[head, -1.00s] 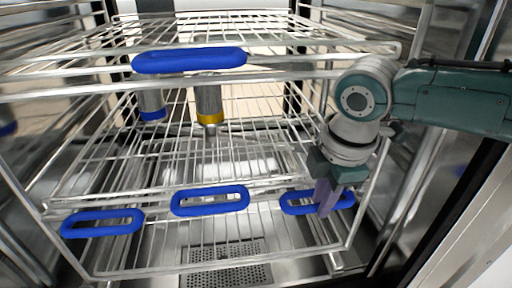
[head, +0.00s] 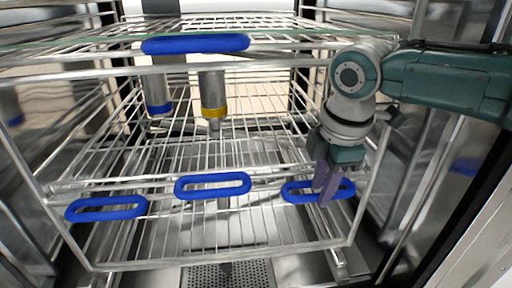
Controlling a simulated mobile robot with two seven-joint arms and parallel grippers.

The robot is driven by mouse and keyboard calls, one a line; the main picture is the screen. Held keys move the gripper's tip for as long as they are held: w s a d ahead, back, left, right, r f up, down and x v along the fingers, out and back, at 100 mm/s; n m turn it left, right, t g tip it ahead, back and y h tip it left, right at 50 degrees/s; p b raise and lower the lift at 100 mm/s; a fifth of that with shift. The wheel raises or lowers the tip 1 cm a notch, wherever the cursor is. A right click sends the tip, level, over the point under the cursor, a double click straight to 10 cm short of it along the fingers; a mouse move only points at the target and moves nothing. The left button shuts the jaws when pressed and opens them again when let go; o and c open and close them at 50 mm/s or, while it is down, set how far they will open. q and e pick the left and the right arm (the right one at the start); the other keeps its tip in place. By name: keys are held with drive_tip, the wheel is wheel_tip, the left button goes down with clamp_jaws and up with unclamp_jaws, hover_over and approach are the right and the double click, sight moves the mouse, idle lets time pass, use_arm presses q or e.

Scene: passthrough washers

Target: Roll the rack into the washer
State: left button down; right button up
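The wire rack (head: 210,258) stands inside the steel washer chamber, with several tiers. It has a blue handle on its top front (head: 195,44) and a row of blue handles lower down: left (head: 106,214), middle (head: 212,193) and right (head: 292,197). My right gripper (head: 326,190) is at the lower right handle, its purple-grey fingers pointing down over it. The fingers show a small gap, with part of the handle at them; I cannot tell whether they grip it. My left gripper is out of view.
The washer's steel side wall (head: 408,150) and door frame are close to my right arm. A perforated drain plate (head: 228,274) lies in the chamber floor. Two metal cylinders, one with a blue band (head: 157,85) and one with a yellow band (head: 212,90), hang behind the top handle.

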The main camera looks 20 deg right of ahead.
wheel_tip(320, 180, up, 10)
drive_tip(key=s, duration=0.2)
drive_tip(key=shift+a+p, duration=0.25)
drive_tip(key=shift+p, duration=0.05)
drive_tip(key=shift+f, duration=0.1)
